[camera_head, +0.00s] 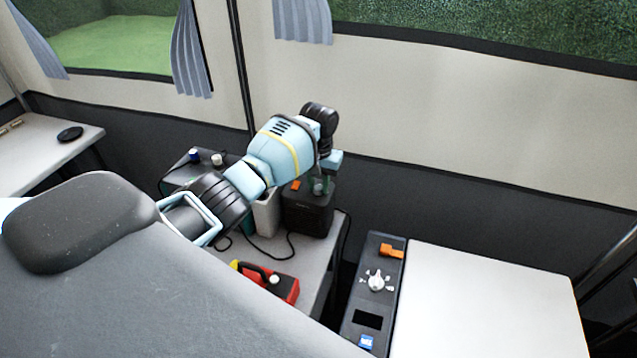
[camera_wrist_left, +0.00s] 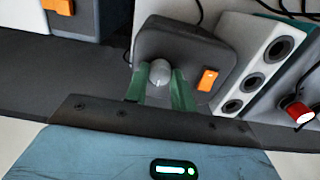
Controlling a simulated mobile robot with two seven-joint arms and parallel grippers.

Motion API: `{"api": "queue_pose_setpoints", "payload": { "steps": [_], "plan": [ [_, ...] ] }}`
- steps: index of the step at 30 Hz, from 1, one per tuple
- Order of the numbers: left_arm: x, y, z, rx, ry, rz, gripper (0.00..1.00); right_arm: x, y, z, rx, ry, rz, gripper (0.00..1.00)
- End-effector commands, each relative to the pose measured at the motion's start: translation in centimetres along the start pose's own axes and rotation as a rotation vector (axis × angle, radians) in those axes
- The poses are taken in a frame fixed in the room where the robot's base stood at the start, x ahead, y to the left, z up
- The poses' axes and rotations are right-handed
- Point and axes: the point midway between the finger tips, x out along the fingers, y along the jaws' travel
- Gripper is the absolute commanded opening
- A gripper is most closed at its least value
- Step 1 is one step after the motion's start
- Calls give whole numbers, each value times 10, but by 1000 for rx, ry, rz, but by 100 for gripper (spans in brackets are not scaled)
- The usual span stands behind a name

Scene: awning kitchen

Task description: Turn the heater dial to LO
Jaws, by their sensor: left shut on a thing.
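My left gripper (camera_head: 320,187) reaches down onto the top of a dark box-shaped unit (camera_head: 308,218). In the left wrist view its green fingers (camera_wrist_left: 160,82) are shut on a round grey dial (camera_wrist_left: 161,72) on the face of the dark unit (camera_wrist_left: 185,45). An orange switch (camera_wrist_left: 207,80) sits beside the dial; it also shows in the head view (camera_head: 295,185). No LO marking is readable on this unit, so the dial's setting cannot be told. My right gripper is not in view.
A panel (camera_head: 390,258) at the lower right has a white knob (camera_head: 376,281) and an orange switch (camera_head: 391,251). A white unit with round sockets (camera_wrist_left: 250,75) stands beside the dark one. Cables lie nearby.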

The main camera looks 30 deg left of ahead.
Motion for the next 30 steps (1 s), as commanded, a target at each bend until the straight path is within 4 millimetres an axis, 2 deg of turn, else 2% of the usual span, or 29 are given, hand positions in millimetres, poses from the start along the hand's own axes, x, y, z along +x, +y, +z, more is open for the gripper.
{"api": "queue_pose_setpoints", "payload": {
  "steps": [1,6,17,30],
  "plan": [
    [1,0,1,0,-2,-1,26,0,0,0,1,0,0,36],
    [1,0,0,1,-2,0,48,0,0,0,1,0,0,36],
    [-6,0,0,2,1,1,48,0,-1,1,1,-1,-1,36],
    [-68,0,0,0,1,1,48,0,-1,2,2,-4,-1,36]
  ]
}}
